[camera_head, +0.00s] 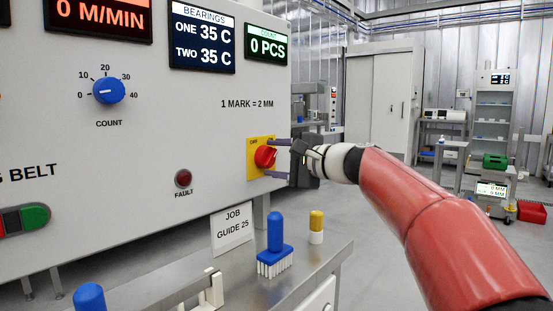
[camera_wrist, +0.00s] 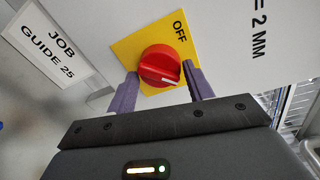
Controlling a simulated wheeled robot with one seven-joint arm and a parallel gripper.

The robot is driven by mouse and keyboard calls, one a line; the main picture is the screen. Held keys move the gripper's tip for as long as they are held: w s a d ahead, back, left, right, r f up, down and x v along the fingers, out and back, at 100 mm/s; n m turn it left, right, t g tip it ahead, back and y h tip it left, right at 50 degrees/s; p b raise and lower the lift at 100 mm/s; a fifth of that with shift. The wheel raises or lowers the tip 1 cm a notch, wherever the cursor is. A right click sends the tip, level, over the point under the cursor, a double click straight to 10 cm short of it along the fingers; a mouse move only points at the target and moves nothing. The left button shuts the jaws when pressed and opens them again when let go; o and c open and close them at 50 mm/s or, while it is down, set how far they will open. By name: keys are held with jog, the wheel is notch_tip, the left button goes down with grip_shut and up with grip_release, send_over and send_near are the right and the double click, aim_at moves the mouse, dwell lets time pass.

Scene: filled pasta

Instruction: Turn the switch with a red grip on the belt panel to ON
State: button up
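The switch's red round grip (camera_head: 265,156) sits on a yellow plate (camera_head: 252,144) at the right end of the white belt panel. In the wrist view the red grip (camera_wrist: 158,64) has a white mark on its lower right edge. The yellow plate (camera_wrist: 128,48) reads OFF beside the grip; no ON label is readable. My gripper (camera_head: 276,158) faces the panel from the right. In the wrist view my gripper (camera_wrist: 161,76) is open, with one purple finger on each side of the grip. Gaps show between the fingers and the grip, so it does not appear clamped.
A blue COUNT dial (camera_head: 108,90) and a FAULT lamp (camera_head: 183,178) are on the same panel. Below stand a JOB GUIDE 25 card (camera_head: 232,228), a blue brush (camera_head: 274,248) and a yellow-capped white container (camera_head: 316,228) on a metal bench.

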jog(key=o, duration=0.3)
jog(key=b+v, duration=0.1)
jog(key=v, duration=0.6)
jog(key=shift+s+d, duration=0.25)
jog(key=shift+d, duration=0.05)
jog(key=s+d+f+n+g+h, duration=0.1)
jog(key=s+d+f+n+h, duration=0.2)
jog(key=s+f, duration=0.7)
jog(key=s+d+f+n+g+h+p, duration=0.1)
jog(key=s+d+f+n+g+h, duration=0.1)
jog(key=s+f+h, duration=0.4)
jog(key=s+d+f+n+g+h+p, duration=0.1)
jog(key=s+d+f+n+h, duration=0.3)
jog(key=s+f, duration=1)
jog(key=shift+s+d+f+n+g+h, duration=0.15)
jog(key=shift+d+f+n+g, duration=0.15)
jog(key=shift+d, duration=0.25)
jog(key=shift+d+f+n+g+h, duration=0.2)
jog(key=shift+d+f, duration=0.25)
jog(key=shift+d, duration=0.15)
